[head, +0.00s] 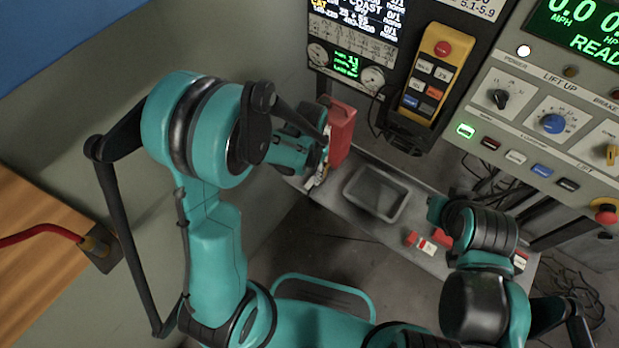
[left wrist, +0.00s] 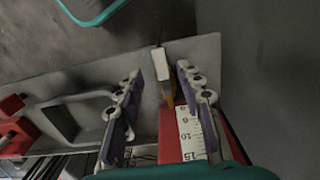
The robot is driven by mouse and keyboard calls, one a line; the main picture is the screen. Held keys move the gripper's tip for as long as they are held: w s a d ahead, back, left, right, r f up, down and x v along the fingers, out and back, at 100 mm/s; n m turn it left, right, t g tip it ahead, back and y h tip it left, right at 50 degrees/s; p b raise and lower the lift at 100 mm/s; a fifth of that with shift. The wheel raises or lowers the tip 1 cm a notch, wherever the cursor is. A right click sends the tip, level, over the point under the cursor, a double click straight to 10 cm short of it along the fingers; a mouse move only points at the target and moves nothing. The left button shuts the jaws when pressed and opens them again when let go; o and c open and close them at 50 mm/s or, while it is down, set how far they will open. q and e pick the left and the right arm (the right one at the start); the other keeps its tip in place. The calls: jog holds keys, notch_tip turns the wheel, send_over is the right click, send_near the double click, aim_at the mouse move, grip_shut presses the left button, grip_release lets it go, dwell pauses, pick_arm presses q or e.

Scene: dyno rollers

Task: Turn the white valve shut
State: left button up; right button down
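In the left wrist view, a small white handle on a yellow-brown body, seemingly the white valve (left wrist: 162,62), stands at the grey shelf, roughly in line with the gap between my left fingers. I cannot make out the valve in the head view. My left gripper (left wrist: 159,78) is open, its fingers apart on either side of the valve's line; contact cannot be told. In the head view the left gripper (head: 319,172) is partly hidden by its wrist, beside a red box. My right arm (head: 482,226) hangs over the shelf's right part; its fingers do not show.
The red box (head: 341,130) stands close by my left gripper. A grey tray (head: 376,192) lies on the shelf (head: 342,204), with red items (head: 430,243) to its right. A yellow pendant (head: 428,75) and a control panel (head: 560,95) rise behind. Open floor lies in front.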

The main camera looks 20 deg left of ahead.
aim_at(310, 183)
pick_arm(q)
jog(key=shift+f+b, duration=0.55)
jog(key=shift+f, duration=1.4)
grip_shut()
